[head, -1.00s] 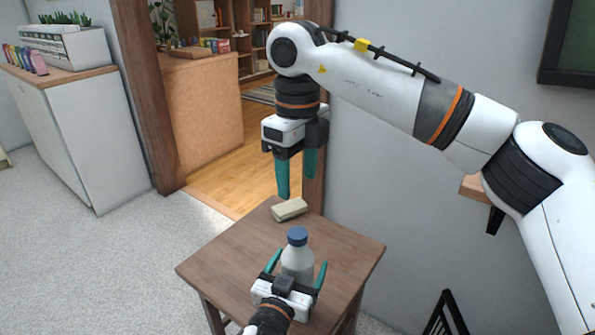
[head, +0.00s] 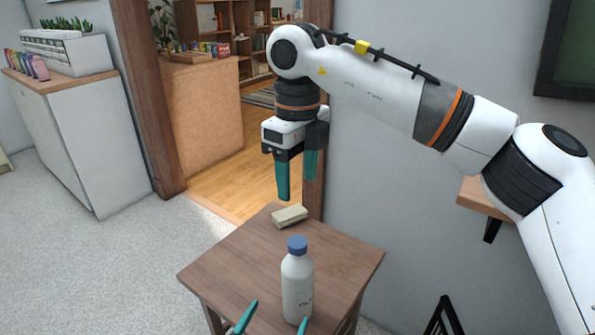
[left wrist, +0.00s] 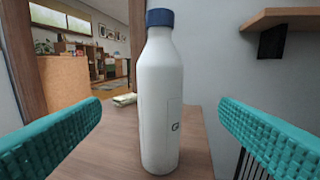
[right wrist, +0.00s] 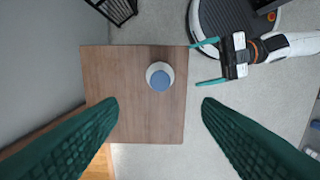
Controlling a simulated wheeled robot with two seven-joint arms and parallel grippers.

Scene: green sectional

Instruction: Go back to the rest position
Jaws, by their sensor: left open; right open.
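My left gripper (head: 272,322) is at the bottom of the head view, open, with only its teal fingertips showing. In the left wrist view its fingers stand wide apart, with a white bottle (left wrist: 160,95) with a blue cap upright beyond them, untouched. The bottle (head: 297,285) stands on the small wooden table. My right gripper (head: 297,180) hangs pointing down above the table's far side, open and empty. In the right wrist view the bottle (right wrist: 160,77) and my left gripper (right wrist: 207,62), clear of the table edge, show from above.
A wall shelf (head: 482,198) is at right. A white cabinet (head: 90,140) stands at left, with open carpet before it.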

